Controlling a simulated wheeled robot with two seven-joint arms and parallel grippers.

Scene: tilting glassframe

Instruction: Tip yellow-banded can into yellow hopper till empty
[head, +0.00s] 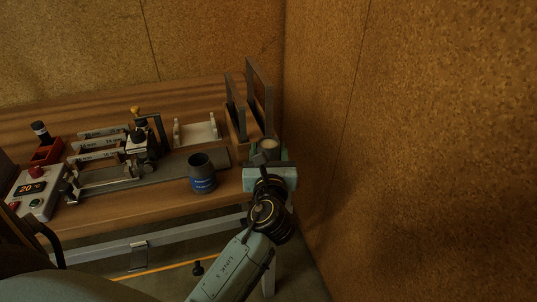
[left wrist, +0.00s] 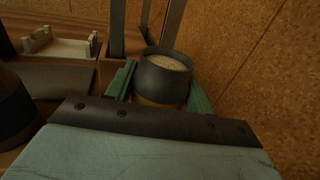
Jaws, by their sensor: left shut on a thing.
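The yellow-banded can (left wrist: 165,82) is dark grey, with a yellow band low on its side partly hidden by my gripper. It looks upright and is filled near its rim with pale grainy material. In the head view its round top (head: 268,147) shows at the table's right end. My left gripper (head: 268,160) is shut on it, and its green fingers (left wrist: 160,95) stand on both sides of the can in the left wrist view. I cannot make out a yellow hopper in either view. My right gripper is not in view.
A blue open can (head: 202,177) stands on the wooden table (head: 125,220), left of my gripper. Upright grey panels (head: 259,85) stand just behind the held can. A white cradle (head: 195,131), a fixture and a control box (head: 33,190) are further left. A cork-like wall (head: 400,150) is close on the right.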

